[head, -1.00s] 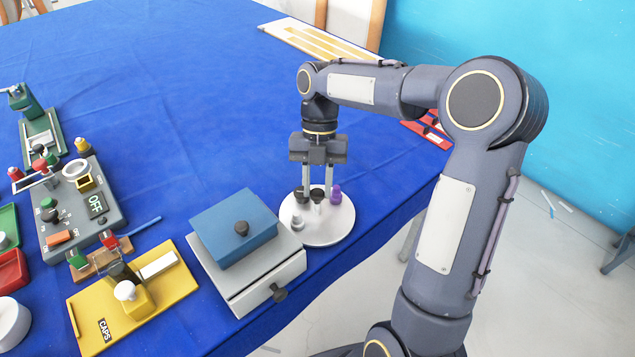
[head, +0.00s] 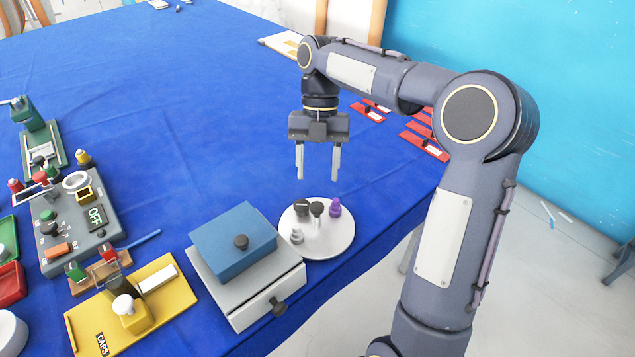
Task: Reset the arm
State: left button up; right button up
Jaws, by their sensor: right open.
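My right arm comes in from the right of the head view and bends over the table. My right gripper (head: 318,176) points straight down with its two fingers apart and nothing between them. It hangs in the air above and a little behind a round white plate (head: 335,243). Several small pieces stand on the plate, among them a purple one (head: 335,207), a dark one (head: 302,207) and a grey one (head: 297,236). The fingertips are clear of these pieces. My left gripper is not in view.
A grey box with a drawer (head: 262,297) and blue top (head: 235,240) stands left of the plate. A yellow CAPS board (head: 175,310) and a grey OFF panel (head: 60,235) lie further left. Red pieces (head: 425,145) lie behind my arm.

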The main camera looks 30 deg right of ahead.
jog(key=shift+w+d+r, duration=0.1)
jog(key=shift+w+r, duration=0.05)
jog(key=shift+r, duration=0.3)
